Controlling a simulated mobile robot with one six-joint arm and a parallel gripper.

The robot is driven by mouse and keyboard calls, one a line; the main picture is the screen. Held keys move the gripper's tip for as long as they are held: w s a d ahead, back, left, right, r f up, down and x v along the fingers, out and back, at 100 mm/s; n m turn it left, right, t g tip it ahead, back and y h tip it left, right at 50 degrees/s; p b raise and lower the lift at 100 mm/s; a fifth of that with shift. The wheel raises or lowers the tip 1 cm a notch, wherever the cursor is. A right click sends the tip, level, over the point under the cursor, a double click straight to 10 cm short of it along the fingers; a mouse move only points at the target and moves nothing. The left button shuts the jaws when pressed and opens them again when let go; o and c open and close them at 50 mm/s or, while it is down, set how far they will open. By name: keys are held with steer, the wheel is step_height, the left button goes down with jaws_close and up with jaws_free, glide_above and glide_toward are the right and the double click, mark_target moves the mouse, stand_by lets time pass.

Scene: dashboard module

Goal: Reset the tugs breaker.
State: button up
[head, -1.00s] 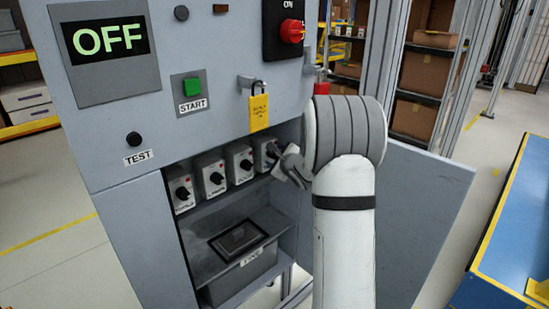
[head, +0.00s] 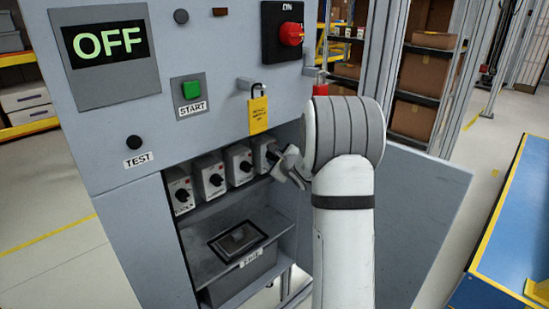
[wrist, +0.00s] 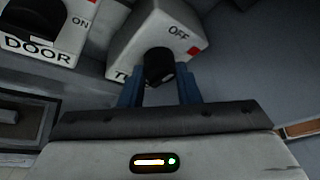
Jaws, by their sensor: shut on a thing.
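The tugs breaker is the rightmost white box (head: 263,151) in the row inside the open lower cabinet. In the wrist view the breaker (wrist: 180,22) shows OFF and a label starting with T, the rest hidden behind its black knob (wrist: 158,62) and my fingers. My gripper (wrist: 160,88) has its two blue fingers on either side of that knob and is shut on it. In the head view my gripper (head: 287,165) reaches in from the right, with its fingers mostly hidden. Which way the knob is turned is hard to tell.
Several similar breakers (head: 211,179) stand left of it; the neighbour is labelled DOOR (wrist: 45,43). Above are an OFF display (head: 100,42), a green START button (head: 191,90), a red switch (head: 290,34) and a yellow-tagged padlock (head: 258,112). The open cabinet door (head: 430,200) is behind my arm.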

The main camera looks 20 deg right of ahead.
steer(key=p, duration=0.1)
steer(key=m+y+p, duration=0.1)
steer(key=p, duration=0.1)
steer(key=shift+d+r+m+g, duration=0.1)
steer(key=shift+r+m+g, duration=0.2)
steer(key=shift+r, duration=0.05)
steer(key=shift+f+m+p, duration=0.1)
steer(key=shift+m+p, duration=0.3)
steer(key=shift+p, duration=0.45)
steer(key=shift+f+g+y, duration=0.25)
steer(key=shift+g+y, duration=0.05)
steer(key=o, duration=1)
steer(key=shift+c, duration=0.2)
steer(key=v, duration=0.7)
steer(key=shift+s+r, duration=0.15)
steer(key=shift+s, duration=0.25)
